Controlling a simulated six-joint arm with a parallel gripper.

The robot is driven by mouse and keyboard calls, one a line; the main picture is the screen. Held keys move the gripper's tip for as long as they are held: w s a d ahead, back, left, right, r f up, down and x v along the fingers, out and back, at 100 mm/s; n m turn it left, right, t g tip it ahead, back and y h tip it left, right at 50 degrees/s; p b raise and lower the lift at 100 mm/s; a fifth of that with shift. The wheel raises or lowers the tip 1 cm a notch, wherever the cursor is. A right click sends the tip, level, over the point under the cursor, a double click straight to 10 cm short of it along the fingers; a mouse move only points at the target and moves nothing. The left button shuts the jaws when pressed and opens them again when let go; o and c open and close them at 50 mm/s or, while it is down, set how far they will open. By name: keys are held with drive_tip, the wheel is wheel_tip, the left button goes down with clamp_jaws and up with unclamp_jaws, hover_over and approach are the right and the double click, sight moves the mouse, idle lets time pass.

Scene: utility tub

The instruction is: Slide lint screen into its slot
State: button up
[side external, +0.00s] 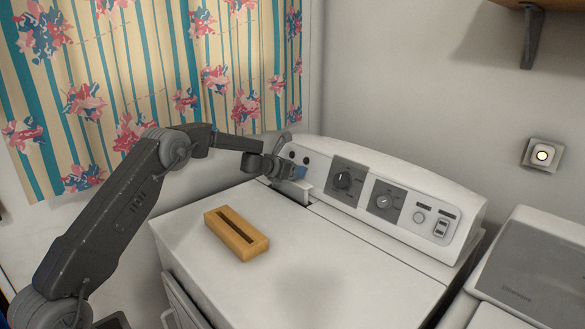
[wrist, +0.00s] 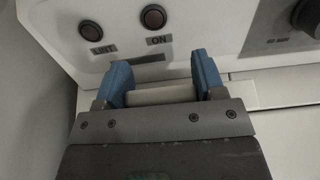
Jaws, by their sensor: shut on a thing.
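My gripper (side external: 300,173) is at the back left of the dryer top, low in front of the control panel. In the wrist view its two blue fingers (wrist: 163,78) are shut on a pale bar, the visible top part of the lint screen (wrist: 162,95). In the side view the lint screen (side external: 294,187) shows as a white strip beneath the fingers. A dark opening (side external: 308,203) shows along the back edge of the dryer top beside it. The rest of the screen is hidden, so I cannot tell how deep it sits in the slot.
A wooden block (side external: 228,237) with an empty groove lies on the dryer top (side external: 350,275). The control panel (side external: 410,205) with knobs rises close behind the gripper. A second white appliance (side external: 540,265) stands at right. The dryer top's front and right are clear.

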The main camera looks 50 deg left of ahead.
sight(288, 183)
drive_tip(key=shift+f, duration=2.8)
idle(0.6)
drive_tip(key=o, duration=1.4)
drive_tip(key=v, duration=1.3)
drive_tip(key=shift+s+r, duration=0.1)
drive_tip(key=shift+s, duration=0.2)
drive_tip(key=s+d+r+n+g+y, duration=0.35)
drive_tip(key=s+d+r+n, duration=0.9)
drive_tip(key=n, duration=0.55)
drive_tip(key=s+d+n+g+h, duration=0.1)
drive_tip(key=s+d+n, duration=0.3)
drive_tip(key=s+n, duration=0.2)
drive_tip(key=s+d+n+g+h, duration=0.1)
drive_tip(key=s+d+n, duration=0.3)
drive_tip(key=s, duration=0.5)
drive_tip(key=s+d+n+g+h, duration=0.1)
drive_tip(key=s+d+n+g, duration=0.1)
drive_tip(key=s+d+n, duration=0.3)
drive_tip(key=shift+s+n+h, duration=0.25)
drive_tip(key=shift+s+n, duration=1)
drive_tip(key=shift+n, duration=0.25)
